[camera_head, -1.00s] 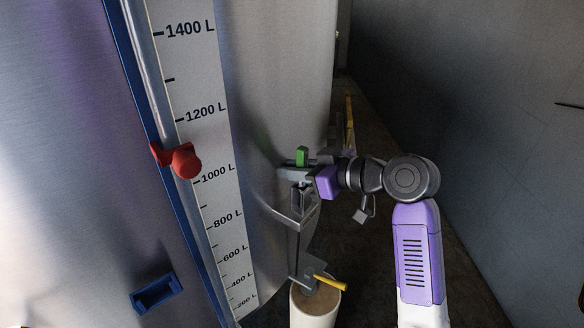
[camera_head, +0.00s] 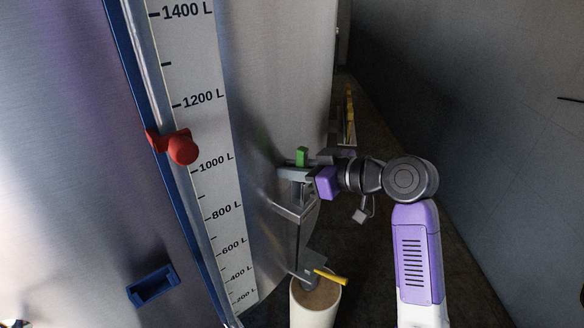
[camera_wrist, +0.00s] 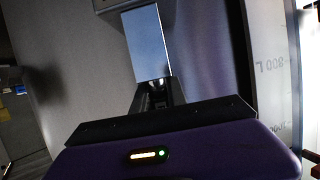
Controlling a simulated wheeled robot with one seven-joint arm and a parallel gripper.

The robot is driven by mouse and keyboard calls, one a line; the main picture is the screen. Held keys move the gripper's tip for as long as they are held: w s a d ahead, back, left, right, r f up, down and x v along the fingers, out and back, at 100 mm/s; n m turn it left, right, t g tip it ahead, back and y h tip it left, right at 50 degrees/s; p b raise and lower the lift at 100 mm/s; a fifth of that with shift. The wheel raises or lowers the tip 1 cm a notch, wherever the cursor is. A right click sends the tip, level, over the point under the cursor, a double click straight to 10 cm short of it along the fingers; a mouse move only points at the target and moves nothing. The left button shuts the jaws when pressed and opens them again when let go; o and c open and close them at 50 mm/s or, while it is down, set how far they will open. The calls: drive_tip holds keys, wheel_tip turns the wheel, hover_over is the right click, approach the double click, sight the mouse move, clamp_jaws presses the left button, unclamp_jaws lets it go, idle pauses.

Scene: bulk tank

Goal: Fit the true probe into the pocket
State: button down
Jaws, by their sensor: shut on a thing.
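My gripper (camera_head: 293,172) is at the tank's side in the head view, above a grey metal bracket (camera_head: 292,208). It is shut on a small piece with a green block (camera_head: 302,156) on top, seemingly a probe. In the wrist view a pale blue-grey flat piece (camera_wrist: 148,42) shows beyond my gripper (camera_wrist: 158,92). Its lower end and any contact with the bracket are hidden. I cannot tell which part is the pocket. A yellow-handled grey piece (camera_head: 331,277) lies on a cream cylindrical stand (camera_head: 314,312) below.
A dark wall (camera_head: 470,120) stands at the right. A narrow floor strip runs between tank and wall.

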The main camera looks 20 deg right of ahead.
drive_tip(key=shift+f, duration=0.15)
drive_tip(key=c, duration=1.3)
unclamp_jaws()
drive_tip(key=shift+o, duration=0.2)
drive_tip(key=b+v, duration=0.1)
drive_tip(key=v, duration=0.7)
drive_tip(key=shift+f, duration=0.1)
